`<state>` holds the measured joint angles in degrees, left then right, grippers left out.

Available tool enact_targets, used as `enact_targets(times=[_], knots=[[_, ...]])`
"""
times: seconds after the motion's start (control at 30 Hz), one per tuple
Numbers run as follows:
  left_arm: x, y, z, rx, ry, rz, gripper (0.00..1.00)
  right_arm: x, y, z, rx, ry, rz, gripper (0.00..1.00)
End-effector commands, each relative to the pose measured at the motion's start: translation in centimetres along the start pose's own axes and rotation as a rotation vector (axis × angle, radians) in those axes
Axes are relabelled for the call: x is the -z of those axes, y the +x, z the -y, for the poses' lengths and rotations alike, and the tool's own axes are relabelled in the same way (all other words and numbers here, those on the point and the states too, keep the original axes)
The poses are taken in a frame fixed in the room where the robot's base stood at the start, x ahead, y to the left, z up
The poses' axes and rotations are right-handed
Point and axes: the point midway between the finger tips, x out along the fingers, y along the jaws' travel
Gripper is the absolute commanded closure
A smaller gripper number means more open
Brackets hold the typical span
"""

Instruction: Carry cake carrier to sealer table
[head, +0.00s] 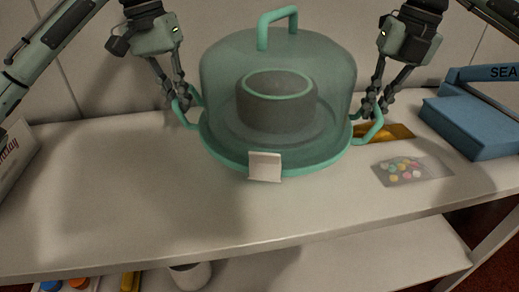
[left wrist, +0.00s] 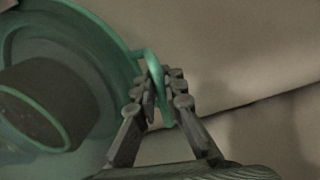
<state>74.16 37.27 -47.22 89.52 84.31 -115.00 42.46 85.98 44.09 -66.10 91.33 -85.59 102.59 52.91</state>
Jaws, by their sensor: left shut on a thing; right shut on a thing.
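The cake carrier (head: 222,75) is a clear greenish dome with a green top handle, a green base and a green side handle on each side. A dark round cake (head: 275,108) with a green top ring is inside it. The carrier is over the white table; whether it touches the top is hard to tell. My left gripper (head: 181,108) is shut on the left side handle, which shows between its fingers in the left wrist view (left wrist: 160,95). My right gripper (head: 370,108) is shut on the right side handle. A blue device (head: 475,125) marked "SEA", its lettering cut off, stands at the right.
A small white card (head: 265,166) is at the carrier's front. A packet of coloured sweets (head: 410,170) and an orange-gold flat item (head: 388,133) lie right of the carrier. A white box (head: 12,165) stands at the left. The table's front left (head: 110,215) is clear.

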Motion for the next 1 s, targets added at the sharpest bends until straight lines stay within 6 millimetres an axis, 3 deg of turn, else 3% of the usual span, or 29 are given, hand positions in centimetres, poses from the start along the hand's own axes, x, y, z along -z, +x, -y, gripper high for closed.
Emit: enact_targets(times=[0.37, 1.0], knots=[[0.0, 0.9, 0.5, 0.004, -0.006, -0.001, 1.00, -0.1, 0.9, 0.4, 0.003, 0.005, 0.002, 1.00], [0.0, 5.0, 1.3, 0.004, -0.006, -0.002, 1.00, -0.1, 5.0, 1.2, 0.003, 0.005, 0.002, 1.00]])
